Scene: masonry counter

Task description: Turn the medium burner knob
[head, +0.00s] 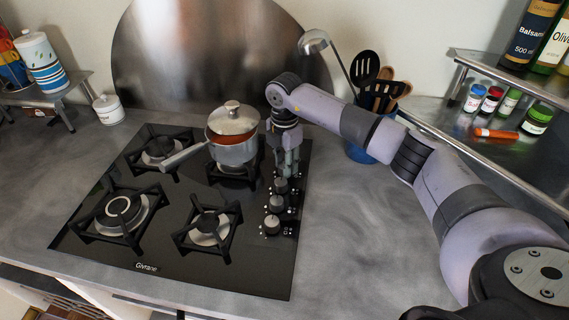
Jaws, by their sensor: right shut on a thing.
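The black gas hob (150,245) has a column of round grey knobs along its right side. The front knob (272,225), the one behind it (277,203) and a further one (281,185) show. My right gripper (288,168) points down at the far end of this column and is shut on a knob there, which its fingers mostly hide. No label shows which knob is the medium burner's. My left gripper is not in view.
A blue utensil holder (360,151) stands behind my right forearm. A shelf with jars (537,119) is at the right. The grey counter (345,230) right of the hob is clear.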

